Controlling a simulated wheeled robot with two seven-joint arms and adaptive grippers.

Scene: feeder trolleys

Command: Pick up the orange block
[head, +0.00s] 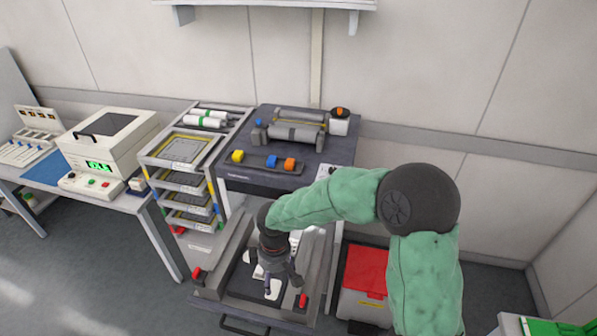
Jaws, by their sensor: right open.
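The orange block (290,163) sits at the right end of a row on the dark bench top (245,178). A blue block (271,161) is beside it, and a yellow block (238,156) is at the row's left end. My right arm comes in from the right in its green sleeve. My right gripper (282,285) points down, open, over the low grey trolley tray in front of the bench. It is apart from the orange block, nearer to me and lower in the picture. My left gripper is not in view.
The grey trolley (222,291) with red latches stands before the bench. A rack of trays (176,153) is to the left, and a red-lidded bin (366,268) to the right. Rollers (297,133) and a white bottle (339,124) stand behind the blocks.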

